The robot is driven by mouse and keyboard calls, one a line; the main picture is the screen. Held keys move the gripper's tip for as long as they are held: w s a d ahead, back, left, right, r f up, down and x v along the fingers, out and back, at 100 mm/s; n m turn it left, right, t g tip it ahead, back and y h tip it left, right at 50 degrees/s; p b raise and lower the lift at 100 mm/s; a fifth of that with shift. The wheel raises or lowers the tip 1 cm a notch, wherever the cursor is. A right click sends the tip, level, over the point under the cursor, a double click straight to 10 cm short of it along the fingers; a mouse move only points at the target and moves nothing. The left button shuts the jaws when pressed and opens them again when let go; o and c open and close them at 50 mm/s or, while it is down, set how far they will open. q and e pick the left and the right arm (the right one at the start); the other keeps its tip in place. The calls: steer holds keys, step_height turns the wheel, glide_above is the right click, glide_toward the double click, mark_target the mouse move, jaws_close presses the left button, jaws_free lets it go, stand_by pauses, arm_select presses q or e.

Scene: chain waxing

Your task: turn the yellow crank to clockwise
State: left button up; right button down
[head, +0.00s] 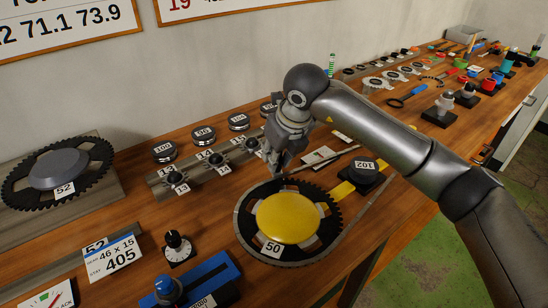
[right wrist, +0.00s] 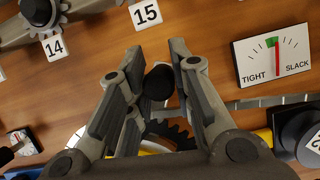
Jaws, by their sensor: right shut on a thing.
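The yellow round hub (head: 287,218) sits in a dark toothed chainring tagged 50, with a chain around it, in the middle of the head view. My right gripper (head: 275,165) is at the far edge of this chainring. In the right wrist view its fingers (right wrist: 160,85) are closed around a dark rounded knob (right wrist: 158,82), which stands just beyond the ring's teeth (right wrist: 172,132). My arm and fingers hide how the knob joins the crank. My left gripper is not in view.
A tension gauge (right wrist: 273,57) has its needle near the green mark. A dark puck tagged 102 (head: 363,171) stands on a yellow bar right of the chainring. Small sprockets (head: 197,170) on a rail lie to the left. A large chainring tagged 52 (head: 58,170) lies far left.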

stand_by(0.4)
steer(key=c, duration=1.3)
jaws_free()
steer(key=shift+r, duration=0.15)
steer(key=v, duration=1.1)
steer(key=shift+s+d+r, duration=0.15)
steer(key=shift+s+r, duration=0.1)
steer(key=shift+r, duration=0.05)
